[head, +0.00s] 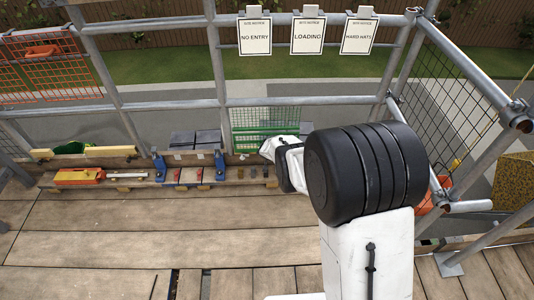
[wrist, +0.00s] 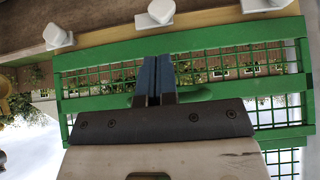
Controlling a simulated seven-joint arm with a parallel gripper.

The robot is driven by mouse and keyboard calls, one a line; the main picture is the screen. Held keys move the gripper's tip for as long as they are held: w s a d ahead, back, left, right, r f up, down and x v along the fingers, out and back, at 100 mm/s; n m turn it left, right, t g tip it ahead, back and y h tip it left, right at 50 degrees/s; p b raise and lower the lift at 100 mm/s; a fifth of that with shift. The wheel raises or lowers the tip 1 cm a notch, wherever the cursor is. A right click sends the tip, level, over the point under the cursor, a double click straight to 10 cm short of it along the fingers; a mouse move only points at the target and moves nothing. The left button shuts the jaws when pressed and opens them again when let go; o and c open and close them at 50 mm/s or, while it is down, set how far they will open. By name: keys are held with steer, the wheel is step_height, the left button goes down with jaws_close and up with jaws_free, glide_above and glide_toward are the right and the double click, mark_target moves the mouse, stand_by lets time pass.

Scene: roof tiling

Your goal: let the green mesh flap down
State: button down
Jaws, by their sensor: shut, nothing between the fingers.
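The green mesh flap (head: 262,118) stands beyond the tool ledge in the head view, left of my wrist. In the wrist view its green frame and bars (wrist: 100,62) span most of the picture, with wire mesh between them. My gripper (wrist: 158,62) is shut, with its two blue-tipped fingers together and nothing between them. The fingers overlap the flap's frame in the wrist view. A green handle-like piece (wrist: 195,95) shows beside and behind them. I cannot tell whether the fingertips touch the flap. In the head view my arm hides the fingers.
A wooden ledge (head: 140,180) holds a red-yellow tool (head: 79,176), blue brackets (head: 160,166) and several small items. Scaffold rails and uprights surround the flap. Three white signs (head: 308,35) hang above. White blocks (wrist: 160,10) sit along a beam near the flap. The plank deck (head: 150,245) is mostly clear.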

steer(key=shift+s+r, duration=0.1)
steer(key=v, duration=0.7)
steer(key=shift+r, duration=0.2)
stand_by(0.8)
steer(key=shift+s, duration=0.15)
steer(key=shift+r, duration=0.1)
stand_by(0.4)
